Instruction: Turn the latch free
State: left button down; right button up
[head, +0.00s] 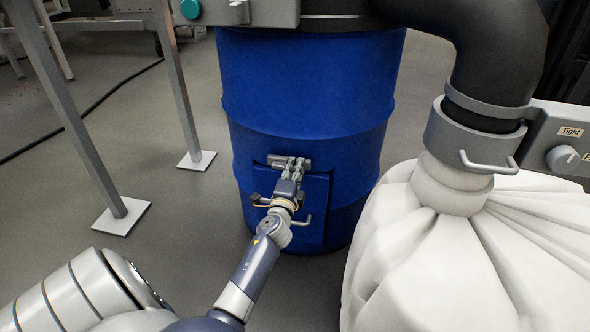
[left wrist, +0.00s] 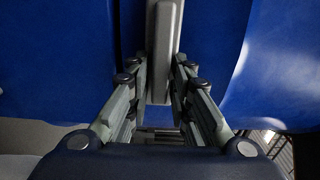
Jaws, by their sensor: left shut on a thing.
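The blue drum (head: 305,90) stands upright, with a small blue door (head: 317,190) low on its front. A grey latch (head: 302,162) sits at the door's top edge. My left gripper (head: 291,168) reaches it from the front and is shut on it. In the left wrist view the latch (left wrist: 165,40) is a grey bar running up the picture between the fingers of my left gripper (left wrist: 160,72). The fingers and wrist hide part of the latch and door in the head view. My right gripper is not in view.
A grey handle (head: 305,221) sticks out low on the door. A large white bag (head: 450,270) hangs from a black pipe (head: 495,50) at right, close to the drum. Grey metal legs (head: 180,85) stand at left. The floor (head: 165,195) between legs and drum is clear.

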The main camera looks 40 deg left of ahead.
pick_arm(q)
jog(key=shift+f, duration=0.1)
jog(key=c, duration=1.4)
grip_release()
jog(key=shift+c, duration=0.2)
jog(key=v, duration=1.2)
